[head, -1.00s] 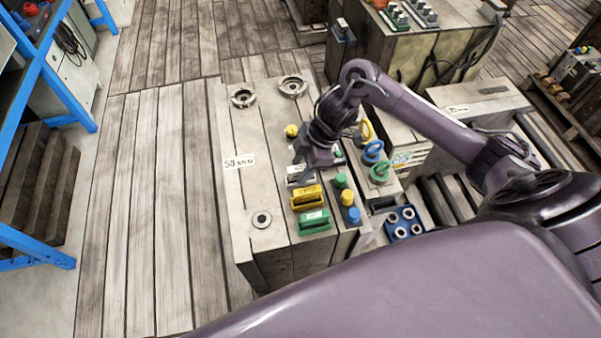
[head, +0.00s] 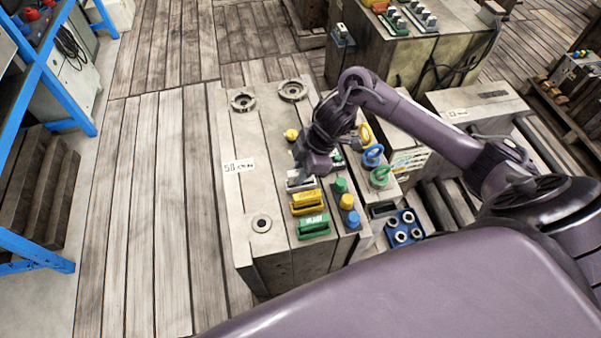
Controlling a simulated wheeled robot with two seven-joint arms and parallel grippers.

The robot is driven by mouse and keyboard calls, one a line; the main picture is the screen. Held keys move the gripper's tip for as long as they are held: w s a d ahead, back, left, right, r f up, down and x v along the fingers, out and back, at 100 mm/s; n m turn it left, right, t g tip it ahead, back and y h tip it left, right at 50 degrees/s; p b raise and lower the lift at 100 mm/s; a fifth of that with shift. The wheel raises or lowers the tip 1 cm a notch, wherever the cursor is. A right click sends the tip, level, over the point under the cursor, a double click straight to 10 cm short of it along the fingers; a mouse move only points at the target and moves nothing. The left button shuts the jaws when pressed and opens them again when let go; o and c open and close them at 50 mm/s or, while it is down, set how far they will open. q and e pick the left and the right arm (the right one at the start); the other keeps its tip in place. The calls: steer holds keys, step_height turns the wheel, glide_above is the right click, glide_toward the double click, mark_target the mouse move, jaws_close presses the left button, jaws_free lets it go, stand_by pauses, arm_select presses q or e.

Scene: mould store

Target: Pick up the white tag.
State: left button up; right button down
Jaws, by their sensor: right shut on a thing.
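The white tag (head: 297,184) is on top of the pale mould block (head: 283,262), at the far end of a row with a yellow tag (head: 306,203) and a green tag (head: 313,226). My right gripper (head: 300,177) is over the white tag and shut on it, hiding part of it. The tag is at or very close to the block's top; I cannot tell whether it is clear of it. My left gripper is out of view.
Green, yellow and blue knobs (head: 347,201) stand right of the tags. Coloured rings (head: 373,155) and a blue holed block (head: 404,227) are farther right. A small yellow knob (head: 291,135) stands beyond. The wooden floor (head: 155,200) at left is clear.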

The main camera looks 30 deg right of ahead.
step_height(320, 180, up, 20)
steer(key=p, duration=0.5)
steer(key=shift+a, duration=0.1)
